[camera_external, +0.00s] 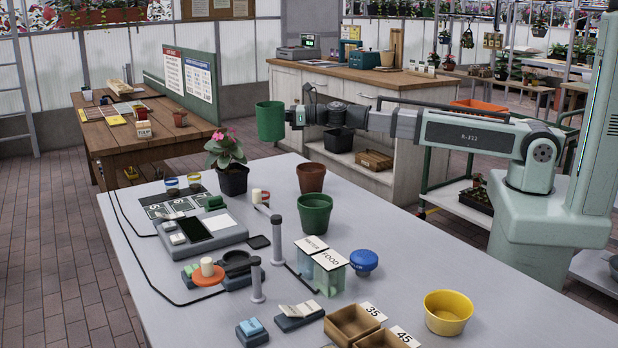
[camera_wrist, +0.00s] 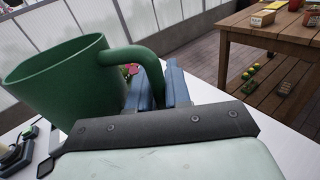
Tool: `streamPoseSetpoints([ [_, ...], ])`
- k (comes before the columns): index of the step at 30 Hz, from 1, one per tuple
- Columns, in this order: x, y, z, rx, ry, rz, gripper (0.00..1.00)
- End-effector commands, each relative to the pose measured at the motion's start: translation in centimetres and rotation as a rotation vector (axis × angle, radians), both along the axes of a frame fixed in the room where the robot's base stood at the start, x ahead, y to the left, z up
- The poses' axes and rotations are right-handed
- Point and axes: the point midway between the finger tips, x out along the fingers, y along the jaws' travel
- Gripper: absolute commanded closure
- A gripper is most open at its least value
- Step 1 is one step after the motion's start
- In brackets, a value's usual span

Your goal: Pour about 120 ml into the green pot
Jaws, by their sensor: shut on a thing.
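A green jug (camera_external: 270,121) with a handle is held in the air above the far part of the grey table, roughly upright. My gripper (camera_external: 298,117) is shut on its handle (camera_wrist: 137,58), and the jug body also shows at the left of the wrist view (camera_wrist: 58,82). Its contents are not visible. The green pot (camera_external: 314,216) stands upright on the table, lower and to the right of the jug in the external view, apart from it. The wrist view does not show the green pot.
On the grey table (camera_external: 410,265), a brown pot (camera_external: 311,178) stands just behind the green pot. A potted pink flower (camera_external: 232,178), boxes labelled WATER and FOOD (camera_external: 322,272), a blue knob (camera_external: 364,261), a yellow bowl (camera_external: 447,313) and grey posts (camera_external: 277,240) stand around.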

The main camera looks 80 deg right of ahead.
Motion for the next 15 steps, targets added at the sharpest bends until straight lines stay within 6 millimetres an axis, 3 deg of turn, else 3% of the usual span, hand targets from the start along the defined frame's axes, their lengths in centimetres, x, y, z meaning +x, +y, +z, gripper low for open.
streamPoseSetpoints([
  [7, 2.6, 4.4, -3.3, 0.008, -0.011, 0.193, 1.00],
  [15, 4.1, 10.3, -6.5, 0.012, -0.021, 0.475, 1.00],
])
